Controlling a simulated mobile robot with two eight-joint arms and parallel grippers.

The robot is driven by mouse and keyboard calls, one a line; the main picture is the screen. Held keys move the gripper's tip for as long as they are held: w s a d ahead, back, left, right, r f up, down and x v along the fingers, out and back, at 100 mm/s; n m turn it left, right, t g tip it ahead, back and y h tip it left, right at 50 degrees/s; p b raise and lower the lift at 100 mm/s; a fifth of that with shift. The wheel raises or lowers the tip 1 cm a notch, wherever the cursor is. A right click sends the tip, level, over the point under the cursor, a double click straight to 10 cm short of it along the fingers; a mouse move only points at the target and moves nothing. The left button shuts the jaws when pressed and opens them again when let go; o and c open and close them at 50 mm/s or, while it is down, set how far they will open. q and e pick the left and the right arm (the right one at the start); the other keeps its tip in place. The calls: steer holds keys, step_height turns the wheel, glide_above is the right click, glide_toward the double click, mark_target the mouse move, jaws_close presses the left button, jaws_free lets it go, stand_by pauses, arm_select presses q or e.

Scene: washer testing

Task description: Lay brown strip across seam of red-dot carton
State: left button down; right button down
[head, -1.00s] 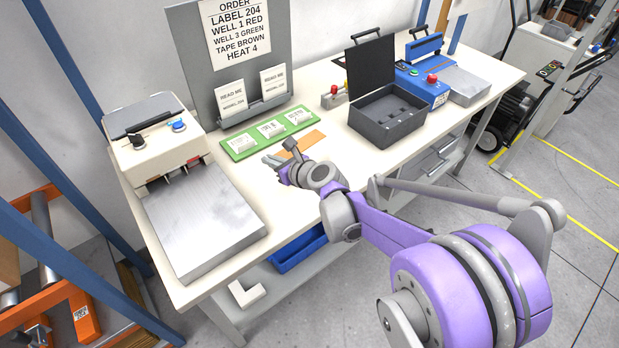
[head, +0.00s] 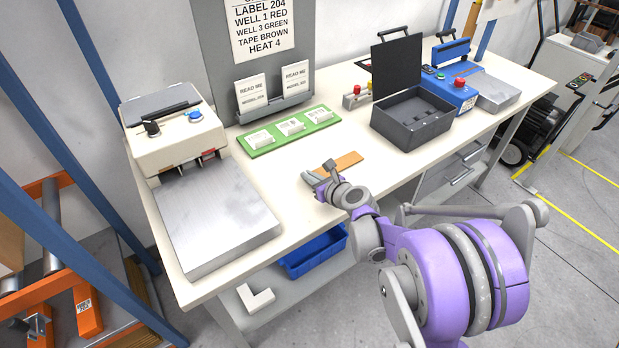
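I cannot make out a carton with a red dot. My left gripper is not in view.
A green tray (head: 262,151) holds several white labelled pieces. A cream machine with a metal plate (head: 212,215) stands at left. An open dark grey box (head: 413,120) and a blue machine (head: 452,92) stand at right. An order sign (head: 262,28) is behind.

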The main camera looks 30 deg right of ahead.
steer(key=shift+f, duration=0.2)
steer(key=c, duration=1.1)
jaws_free()
steer(key=shift+o, duration=0.2)
